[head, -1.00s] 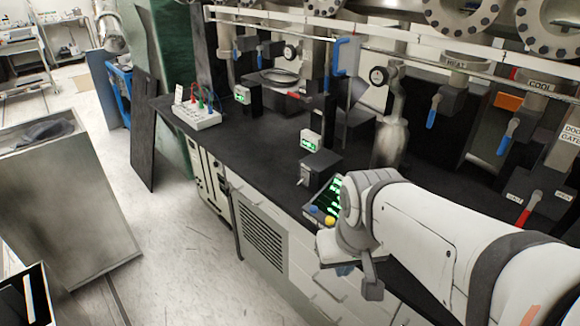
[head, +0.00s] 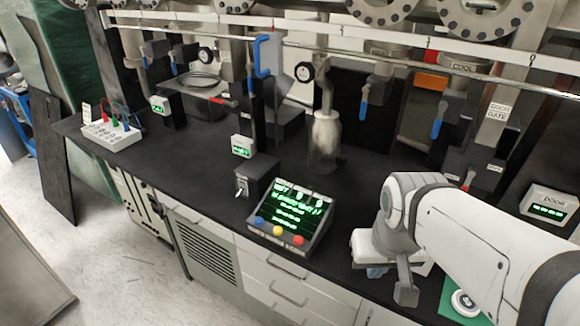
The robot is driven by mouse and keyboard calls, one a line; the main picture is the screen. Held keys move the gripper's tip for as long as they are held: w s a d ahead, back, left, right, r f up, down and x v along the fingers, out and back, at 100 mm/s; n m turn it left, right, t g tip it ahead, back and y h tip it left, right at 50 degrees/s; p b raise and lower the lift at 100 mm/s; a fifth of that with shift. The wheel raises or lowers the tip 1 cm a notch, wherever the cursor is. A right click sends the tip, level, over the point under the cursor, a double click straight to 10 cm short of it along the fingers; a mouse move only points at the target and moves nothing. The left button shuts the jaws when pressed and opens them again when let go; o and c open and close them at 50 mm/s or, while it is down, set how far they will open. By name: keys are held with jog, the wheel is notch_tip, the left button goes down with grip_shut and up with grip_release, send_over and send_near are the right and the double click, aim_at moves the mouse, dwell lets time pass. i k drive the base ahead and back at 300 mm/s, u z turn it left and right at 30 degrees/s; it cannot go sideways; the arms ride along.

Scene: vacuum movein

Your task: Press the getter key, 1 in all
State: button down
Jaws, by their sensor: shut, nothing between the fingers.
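A dark console (head: 290,212) with a lit green screen stands near the front edge of the black bench. Along its front are a blue key (head: 260,221), a yellow key (head: 278,230) and a red key (head: 298,240). Their labels are too small to read, so I cannot tell which is the getter key. My gripper (head: 377,271) is shut and empty, to the right of the console and apart from it. My own wrist hides most of its fingers.
A grey box with a switch (head: 256,176) stands behind the console's left side. A white box with coloured plugs (head: 112,133) is at the bench's far left. A metal vessel (head: 325,143) stands behind the console. A round white item (head: 465,303) lies on green at right.

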aim_at(259, 221)
jog(key=z, duration=1.6)
jog(key=k, duration=1)
jog(key=u, duration=1.15)
jog(key=i, duration=0.5)
jog(key=u, duration=0.05)
